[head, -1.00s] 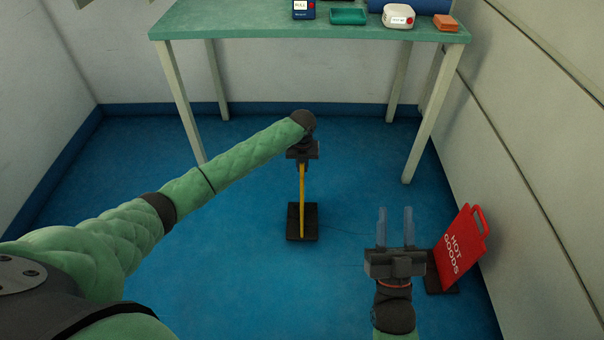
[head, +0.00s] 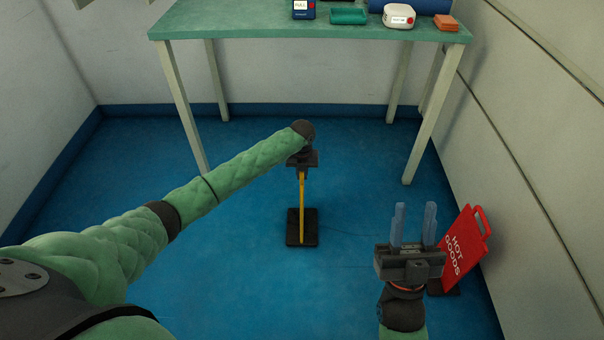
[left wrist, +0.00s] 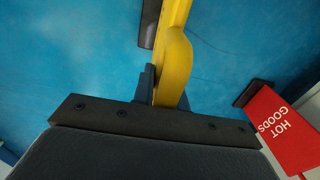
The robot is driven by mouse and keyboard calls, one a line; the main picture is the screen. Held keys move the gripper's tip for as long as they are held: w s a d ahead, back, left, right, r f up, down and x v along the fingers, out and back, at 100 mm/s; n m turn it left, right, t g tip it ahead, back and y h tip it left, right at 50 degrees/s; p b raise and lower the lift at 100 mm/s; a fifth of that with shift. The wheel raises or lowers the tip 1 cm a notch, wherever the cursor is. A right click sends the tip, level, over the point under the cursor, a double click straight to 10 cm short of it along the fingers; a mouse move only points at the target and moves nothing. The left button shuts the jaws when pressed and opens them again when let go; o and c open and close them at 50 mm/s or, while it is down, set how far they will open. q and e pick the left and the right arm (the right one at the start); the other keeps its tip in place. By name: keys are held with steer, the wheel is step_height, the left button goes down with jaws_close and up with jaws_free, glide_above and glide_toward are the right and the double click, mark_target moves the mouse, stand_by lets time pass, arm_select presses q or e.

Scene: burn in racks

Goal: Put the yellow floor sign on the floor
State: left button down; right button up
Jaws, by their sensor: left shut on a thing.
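The yellow floor sign (head: 302,200) is seen nearly edge-on in the head view, upright over its black base (head: 302,240). My left gripper (head: 302,170) is shut on the top of the sign. In the left wrist view the yellow handle (left wrist: 176,65) sits between the dark fingers (left wrist: 160,90). The base is over or on the blue floor (head: 220,270); I cannot tell whether it touches. My right gripper (head: 413,225) is empty, its two bluish fingers apart, low at the right.
A red "HOT GOODS" sign (head: 461,245) on a dark base stands by the right wall, close beside my right gripper. A green-topped table (head: 250,22) with small items on top stands behind. The floor left of and under the table is clear.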

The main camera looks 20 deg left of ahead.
arm_select(q)
steer(key=c, duration=1.8)
jaws_free()
steer(key=shift+f, duration=0.1)
steer(key=o, duration=0.4)
